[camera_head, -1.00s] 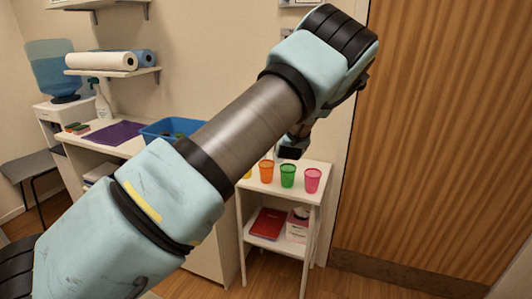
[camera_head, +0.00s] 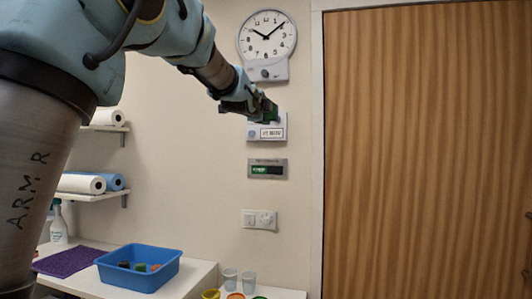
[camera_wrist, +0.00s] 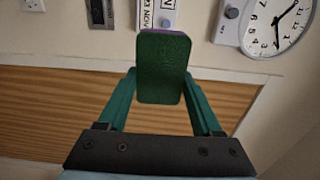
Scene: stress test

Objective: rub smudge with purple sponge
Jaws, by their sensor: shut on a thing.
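My gripper (camera_wrist: 163,92) has teal fingers shut on a sponge (camera_wrist: 163,68). Its green face is toward the wrist camera, and a thin purple edge shows at its far end. In the head view, my gripper (camera_head: 262,108) is up by the wall, in front of the white calendar panel (camera_head: 280,132) and below the clock (camera_head: 267,35). The sponge shows there only as a small green patch. I cannot tell whether it touches the wall or panel.
A green-marked sign (camera_head: 267,169) and a switch plate (camera_head: 259,219) are lower on the wall. A blue tub (camera_head: 138,268) with several coloured items and a purple mat (camera_head: 70,262) lie on the counter. Cups (camera_head: 249,283) stand at the bottom. A wooden door (camera_head: 420,150) is right.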

